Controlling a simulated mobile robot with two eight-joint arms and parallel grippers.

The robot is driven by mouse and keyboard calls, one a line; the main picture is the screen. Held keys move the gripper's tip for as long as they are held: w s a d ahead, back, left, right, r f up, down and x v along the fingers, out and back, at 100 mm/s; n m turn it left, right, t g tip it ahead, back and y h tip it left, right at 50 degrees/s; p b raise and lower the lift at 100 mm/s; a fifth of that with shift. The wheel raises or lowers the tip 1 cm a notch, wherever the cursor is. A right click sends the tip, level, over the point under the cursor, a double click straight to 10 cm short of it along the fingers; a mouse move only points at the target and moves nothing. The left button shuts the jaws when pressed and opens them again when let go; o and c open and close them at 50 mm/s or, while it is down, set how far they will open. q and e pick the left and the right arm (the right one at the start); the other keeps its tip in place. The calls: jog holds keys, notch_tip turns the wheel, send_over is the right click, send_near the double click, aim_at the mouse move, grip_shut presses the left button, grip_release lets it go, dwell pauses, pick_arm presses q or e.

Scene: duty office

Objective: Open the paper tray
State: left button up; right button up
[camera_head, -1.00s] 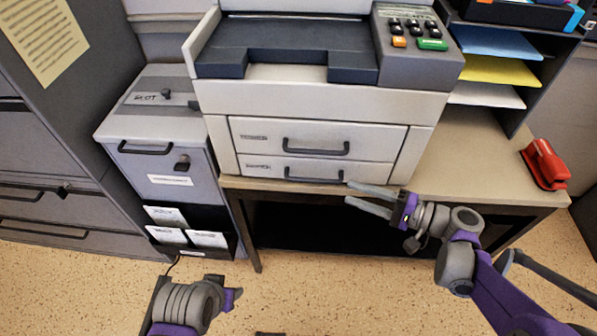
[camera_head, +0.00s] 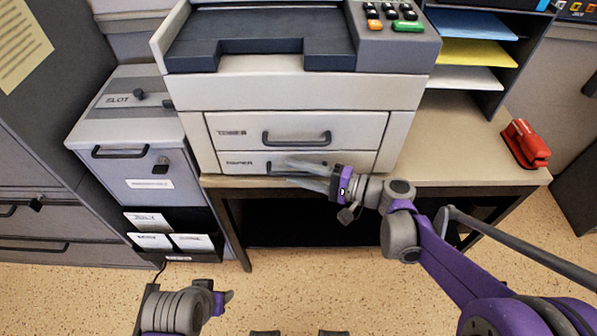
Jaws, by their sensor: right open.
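The copier's lower drawer, marked PAPER (camera_head: 229,162), is flush with its front and looks shut. Its dark handle (camera_head: 269,166) is partly hidden behind my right gripper's fingers. My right gripper (camera_head: 289,173) is open, with its fingers pointing left just in front of that handle. I cannot tell whether they touch it; I see nothing held. My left gripper (camera_head: 229,298) is low at the bottom left, away from the copier, and its jaws are too small to read.
The TONER drawer (camera_head: 360,127) is directly above, also shut. A grey slot box (camera_head: 125,115) stands left of the copier. A red stapler (camera_head: 525,144) lies at the desk's right, below a paper rack (camera_head: 490,97). The desk edge runs just below the drawer.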

jog(key=shift+c, duration=0.3)
grip_shut()
dwell(1.1)
